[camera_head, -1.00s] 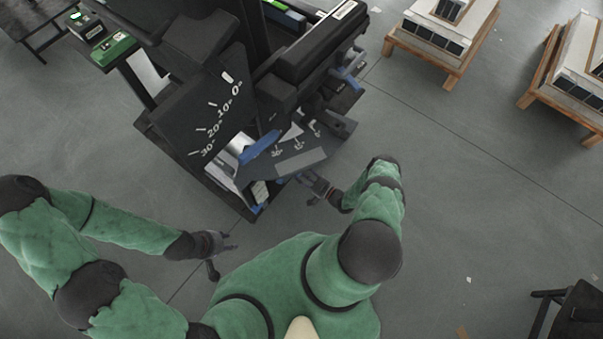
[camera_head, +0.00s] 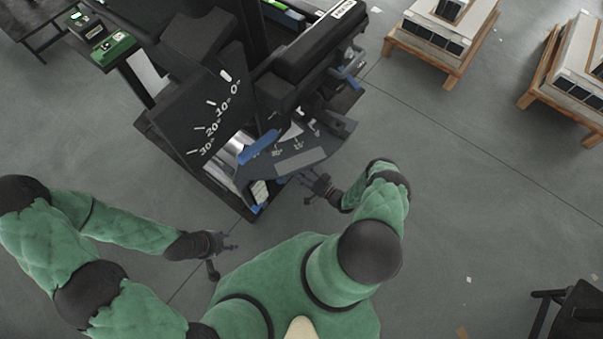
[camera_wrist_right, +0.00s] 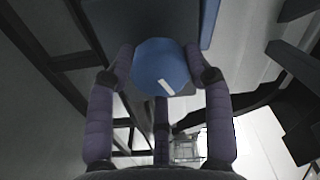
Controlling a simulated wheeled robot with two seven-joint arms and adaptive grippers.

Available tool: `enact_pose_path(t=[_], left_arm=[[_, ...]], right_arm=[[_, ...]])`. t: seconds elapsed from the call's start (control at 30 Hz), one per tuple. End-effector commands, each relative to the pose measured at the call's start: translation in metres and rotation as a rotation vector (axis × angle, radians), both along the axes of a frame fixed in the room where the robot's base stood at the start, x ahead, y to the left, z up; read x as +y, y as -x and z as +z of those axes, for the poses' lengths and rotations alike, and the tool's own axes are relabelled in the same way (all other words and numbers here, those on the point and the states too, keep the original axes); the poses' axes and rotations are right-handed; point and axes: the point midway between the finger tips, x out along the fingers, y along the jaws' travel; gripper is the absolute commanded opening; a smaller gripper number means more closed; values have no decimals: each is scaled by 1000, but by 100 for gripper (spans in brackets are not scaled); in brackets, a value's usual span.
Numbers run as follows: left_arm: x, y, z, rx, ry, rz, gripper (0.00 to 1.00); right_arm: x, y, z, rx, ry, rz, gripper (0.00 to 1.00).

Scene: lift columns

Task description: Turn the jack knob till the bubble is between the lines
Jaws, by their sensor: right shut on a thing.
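In the right wrist view, a round blue knob (camera_wrist_right: 161,67) with a white mark sits between the fingers of my right gripper (camera_wrist_right: 162,72). The gripper is shut on it, with fingers touching its sides. In the head view, my right gripper (camera_head: 312,188) is at the near side of the dark machine (camera_head: 185,110), below a grey tilted plate (camera_head: 300,160) with angle marks. The knob is hidden there. My left gripper (camera_head: 226,246) is open and empty, in front of the machine and apart from it. I cannot make out a bubble or its lines.
A blue bar (camera_head: 258,147) lies beside the tilted plate. Pallets with stacked goods (camera_head: 425,45) stand at the upper right. A dark chair (camera_head: 575,310) is at lower right. The floor right of the machine is mostly clear.

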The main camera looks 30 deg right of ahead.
Motion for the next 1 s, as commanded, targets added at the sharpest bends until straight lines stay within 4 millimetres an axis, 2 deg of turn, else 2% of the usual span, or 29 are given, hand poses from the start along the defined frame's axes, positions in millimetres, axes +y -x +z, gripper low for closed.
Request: enact_pose_path(t=[0.5,1.0], left_arm=[[0,0,0,0,0,0,40],[0,0,0,0,0,0,40]], right_arm=[[0,0,-1,149,-351,0,19],[0,0,-1,187,-442,0,19]])
